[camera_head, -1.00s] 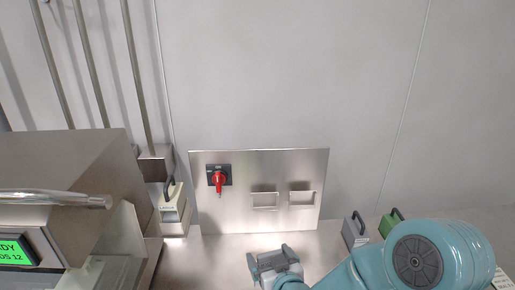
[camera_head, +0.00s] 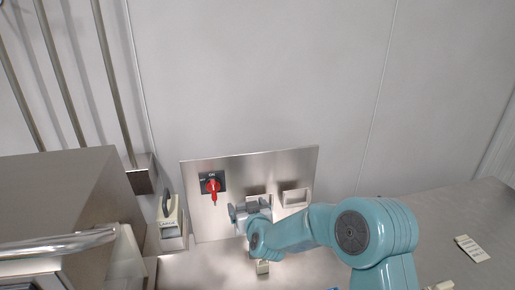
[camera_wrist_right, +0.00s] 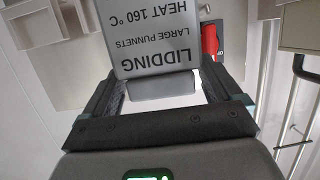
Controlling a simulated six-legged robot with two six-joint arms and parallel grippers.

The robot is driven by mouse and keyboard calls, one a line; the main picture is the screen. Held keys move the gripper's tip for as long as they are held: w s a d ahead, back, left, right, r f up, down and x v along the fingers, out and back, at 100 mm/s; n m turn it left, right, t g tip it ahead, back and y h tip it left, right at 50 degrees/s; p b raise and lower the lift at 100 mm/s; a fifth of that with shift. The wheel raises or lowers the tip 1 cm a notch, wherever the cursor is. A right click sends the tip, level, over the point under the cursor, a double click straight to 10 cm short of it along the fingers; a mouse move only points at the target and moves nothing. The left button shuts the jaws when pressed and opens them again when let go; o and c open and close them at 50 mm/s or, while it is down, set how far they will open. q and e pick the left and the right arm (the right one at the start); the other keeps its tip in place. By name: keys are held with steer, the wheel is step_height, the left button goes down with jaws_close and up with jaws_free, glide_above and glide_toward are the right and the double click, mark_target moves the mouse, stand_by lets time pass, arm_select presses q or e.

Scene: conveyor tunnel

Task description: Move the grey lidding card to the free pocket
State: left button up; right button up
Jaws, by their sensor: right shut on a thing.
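The grey lidding card (camera_wrist_right: 157,40) fills the top middle of the right wrist view, its printed text upside down. My right gripper (camera_wrist_right: 165,80) is shut on it, with a dark finger on each side. In the head view my right gripper (camera_head: 243,212) is in front of the steel panel, by the left pocket (camera_head: 258,190), which it and the arm partly hide. The right pocket (camera_head: 296,197) looks empty. I cannot tell whether the card is inside a pocket or in front of one. My left gripper is not in view.
A red rotary switch (camera_head: 212,187) is on the panel, close left of the gripper. A cream block with a dark handle (camera_head: 171,219) stands left of the panel. A steel machine (camera_head: 70,200) fills the lower left. A small printed label (camera_head: 472,248) lies on the counter at right.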

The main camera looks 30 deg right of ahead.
steer(key=shift+m+h, duration=0.4)
steer(key=shift+h, duration=0.1)
steer(key=w+d+r+p, duration=0.1)
steer(key=w+d+r, duration=0.3)
steer(key=r, duration=0.1)
steer(key=w+d+r+p, duration=0.2)
steer(key=w+d+r, duration=0.3)
steer(key=shift+w+d+r, duration=0.15)
steer(key=shift+w, duration=0.15)
steer(key=shift+c, duration=1.1)
steer(key=shift+d+r, duration=0.25)
steer(key=shift+r, duration=0.1)
steer(key=shift+c, duration=0.7)
steer(key=shift+w+f+b, duration=0.15)
steer(key=shift+f+b, duration=0.4)
step_height(320, 180, down, 4)
steer(key=b, duration=0.4)
steer(key=shift+w+a+f+b, duration=0.1)
steer(key=shift+f+b, duration=0.25)
steer(key=shift+b, duration=0.2)
steer(key=shift+r, duration=0.1)
